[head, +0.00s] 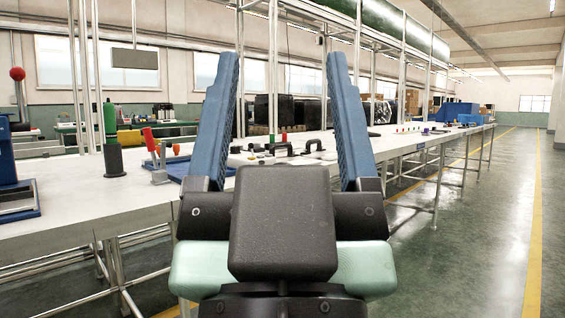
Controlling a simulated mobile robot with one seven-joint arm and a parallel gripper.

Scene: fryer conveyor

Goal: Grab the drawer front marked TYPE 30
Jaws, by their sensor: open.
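My gripper (281,60) is open and empty in the head view, its two blue fingers spread wide and pointing up and away from me. Between and beyond the fingers is a long white table. I cannot make out a drawer front marked TYPE 30, and no such lettering is readable. Part of the table behind my gripper is hidden.
The white table (75,205) carries black handles (279,145), a red-handled clamp (153,155), a green and black cylinder (112,140) and, farther right, blue boxes (460,112). The floor (490,230) to the right is clear, with yellow lines.

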